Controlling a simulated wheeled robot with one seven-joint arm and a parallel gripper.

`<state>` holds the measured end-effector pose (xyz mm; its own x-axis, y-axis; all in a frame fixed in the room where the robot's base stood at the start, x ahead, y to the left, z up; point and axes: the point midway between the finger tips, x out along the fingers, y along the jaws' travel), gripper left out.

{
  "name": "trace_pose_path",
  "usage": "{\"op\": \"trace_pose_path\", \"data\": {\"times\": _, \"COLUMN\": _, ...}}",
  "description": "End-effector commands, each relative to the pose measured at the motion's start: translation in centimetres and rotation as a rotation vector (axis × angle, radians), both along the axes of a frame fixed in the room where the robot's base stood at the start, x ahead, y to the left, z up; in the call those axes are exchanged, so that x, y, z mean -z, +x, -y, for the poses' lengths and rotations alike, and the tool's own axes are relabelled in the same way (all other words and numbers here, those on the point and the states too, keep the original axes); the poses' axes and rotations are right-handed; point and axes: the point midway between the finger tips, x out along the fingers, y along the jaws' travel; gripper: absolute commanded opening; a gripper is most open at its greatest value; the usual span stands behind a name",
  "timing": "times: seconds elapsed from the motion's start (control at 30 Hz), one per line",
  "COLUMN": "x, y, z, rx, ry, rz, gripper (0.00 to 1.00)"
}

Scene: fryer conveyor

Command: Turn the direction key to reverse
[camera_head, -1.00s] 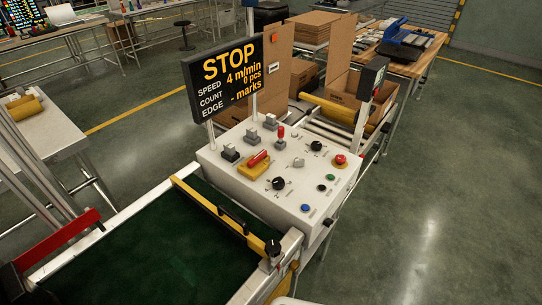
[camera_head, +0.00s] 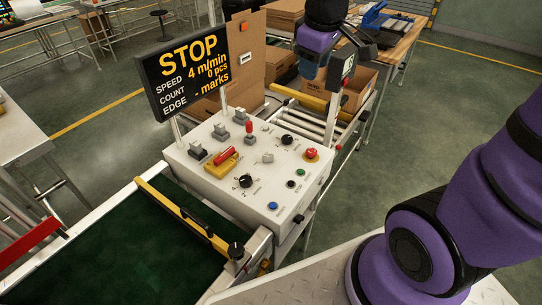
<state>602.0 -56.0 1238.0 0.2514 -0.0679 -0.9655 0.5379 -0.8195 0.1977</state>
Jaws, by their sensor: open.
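The white control box (camera_head: 215,177) stands at the end of the conveyor. A small light-grey switch (camera_head: 267,157) in its middle looks like the direction key, but its label and setting are too small to read. A black knob (camera_head: 287,140) is behind it and another black knob (camera_head: 245,181) in front. My gripper (camera_head: 365,42) is small and dark at the end of my purple wrist, high in the picture, behind and right of the box, apart from the switches. It appears open and empty; its fingertips are hard to make out.
The box also carries a red emergency button (camera_head: 311,154), a red lever on a yellow base (camera_head: 222,161), a red-topped stick (camera_head: 249,128) and a blue button (camera_head: 272,206). The display (camera_head: 187,70) reads STOP. A post-mounted device (camera_head: 347,68) stands close to my wrist.

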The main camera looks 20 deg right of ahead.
Motion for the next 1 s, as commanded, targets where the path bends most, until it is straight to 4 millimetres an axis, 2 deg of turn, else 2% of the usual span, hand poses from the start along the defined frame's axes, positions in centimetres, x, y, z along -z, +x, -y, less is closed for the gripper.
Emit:
{"op": "trace_pose_path", "data": {"times": 0.2, "x": 4.7, "y": 4.2, "z": -0.7, "rx": -0.166, "ry": -0.037, "rz": -0.075, "gripper": 0.40}}
{"op": "trace_pose_path", "data": {"times": 0.5, "x": 12.3, "y": 8.8, "z": -2.0, "rx": -0.403, "ry": -0.061, "rz": -0.162, "gripper": 0.40}}
{"op": "trace_pose_path", "data": {"times": 0.8, "x": 20.8, "y": 11.7, "z": -3.5, "rx": -0.631, "ry": -0.051, "rz": -0.236, "gripper": 0.40}}
{"op": "trace_pose_path", "data": {"times": 1.0, "x": 24.8, "y": 12.5, "z": -4.3, "rx": -0.735, "ry": -0.039, "rz": -0.261, "gripper": 0.40}}
